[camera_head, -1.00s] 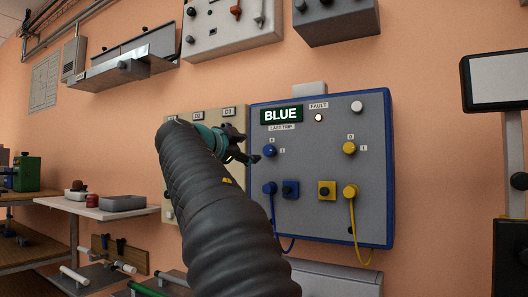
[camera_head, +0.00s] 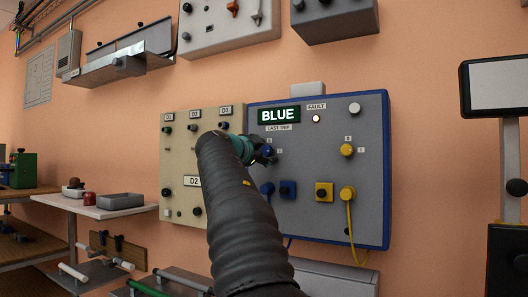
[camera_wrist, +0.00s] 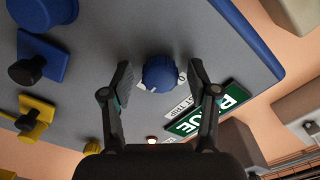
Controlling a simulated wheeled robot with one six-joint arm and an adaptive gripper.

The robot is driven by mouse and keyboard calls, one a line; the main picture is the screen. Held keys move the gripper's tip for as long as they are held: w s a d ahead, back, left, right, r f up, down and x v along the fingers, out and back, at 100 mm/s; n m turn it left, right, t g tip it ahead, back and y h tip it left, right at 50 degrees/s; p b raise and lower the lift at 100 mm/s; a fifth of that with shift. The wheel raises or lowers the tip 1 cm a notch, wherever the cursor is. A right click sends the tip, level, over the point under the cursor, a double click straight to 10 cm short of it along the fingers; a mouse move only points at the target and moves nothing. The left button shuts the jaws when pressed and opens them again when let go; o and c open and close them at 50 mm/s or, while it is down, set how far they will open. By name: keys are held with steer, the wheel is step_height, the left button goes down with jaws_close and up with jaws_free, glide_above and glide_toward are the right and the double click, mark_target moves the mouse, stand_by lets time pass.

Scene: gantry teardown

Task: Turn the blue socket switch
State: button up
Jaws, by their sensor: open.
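The blue socket switch is a round blue knob (camera_wrist: 160,73) on the grey, blue-edged panel (camera_head: 365,225). In the wrist view it sits between the two fingers of my gripper (camera_head: 264,153), with a visible gap on each side. My gripper is open and faces the panel. In the head view the fingers partly cover the knob. A white label plate under the knob is partly hidden in the wrist view. The green BLUE sign (camera_head: 279,115) is above it.
A lit fault lamp (camera_head: 316,118) is above. A beige panel (camera_head: 176,180) adjoins on the left.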

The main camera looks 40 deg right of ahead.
jaws_close()
steer(key=shift+n, duration=0.3)
steer(key=n, duration=0.3)
steer(key=shift+n+b, duration=0.3)
steer(key=shift+b, duration=0.05)
steer(key=n, duration=0.4)
steer(key=shift+n, duration=0.3)
steer(key=n+p, duration=0.1)
steer(key=n, duration=0.4)
steer(key=shift+r, duration=0.15)
steer(key=shift+n+p, duration=0.55)
steer(key=shift+n, duration=1.45)
